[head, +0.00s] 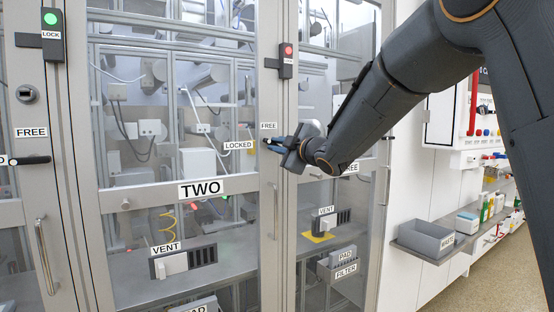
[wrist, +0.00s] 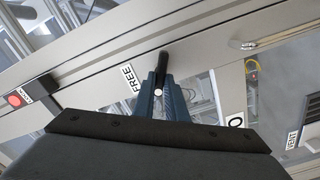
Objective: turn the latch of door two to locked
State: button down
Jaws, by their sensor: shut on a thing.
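Door two carries the sign TWO (head: 203,188) on its grey frame. Its latch sits at the right edge of that door, beside a LOCKED label (head: 239,145) on the left and a FREE label (head: 268,126) above. My gripper (head: 275,145) reaches in from the right and is shut on the latch; fingers and wrist hide most of it in the head view. In the wrist view the black latch handle (wrist: 163,62) sticks out past the blue fingertips (wrist: 162,92), with the FREE label (wrist: 131,78) just left of it. The latch's exact angle is hard to tell.
A lock box with a red light (head: 287,52) is above the latch. The left door has a green-lit lock box (head: 51,20) and a black latch (head: 36,160). Upright door handles (head: 46,256) stick out below. A grey bin (head: 425,236) sits on a shelf at right.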

jog(key=n+b, duration=0.5)
jog(key=b, duration=0.1)
jog(key=shift+a+f+n+b, duration=0.1)
jog(key=shift+f+n+b, duration=0.2)
jog(key=shift+n+b, duration=0.1)
jog(key=shift+r, duration=0.1)
jog(key=c, duration=1.8)
grip_release()
jog(key=shift+s, duration=0.1)
jog(key=v, duration=0.7)
jog(key=shift+s+d+b, duration=0.25)
jog(key=shift+s+b, duration=0.1)
jog(key=shift+b, duration=0.1)
